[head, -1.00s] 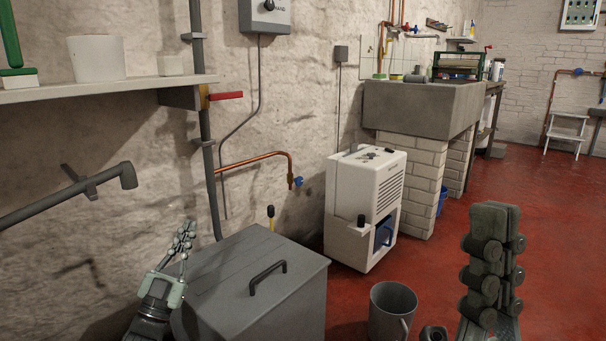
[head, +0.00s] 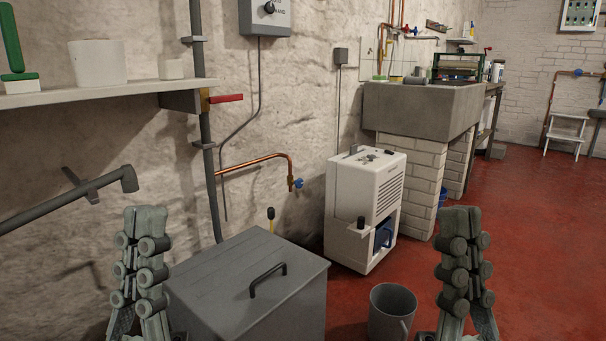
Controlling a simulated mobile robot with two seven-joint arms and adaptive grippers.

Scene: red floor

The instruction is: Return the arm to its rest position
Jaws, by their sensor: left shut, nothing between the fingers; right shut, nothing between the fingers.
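My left gripper (head: 145,232) stands upright at the lower left of the head view, beside the left side of the grey lidded box. It is shut and empty, with its fingers pointing up. My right gripper (head: 466,236) stands upright at the lower right, over the red floor and to the right of the grey bucket. It is also shut and empty. The two grippers are at about the same height in the picture. Neither holds anything.
A grey lidded box (head: 225,292) with a black handle stands between my grippers. A grey bucket (head: 392,312) and a white dehumidifier (head: 350,205) stand beyond. A wall shelf (head: 110,90) and a pipe (head: 60,204) are at left. Red floor (head: 560,270) is clear at right.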

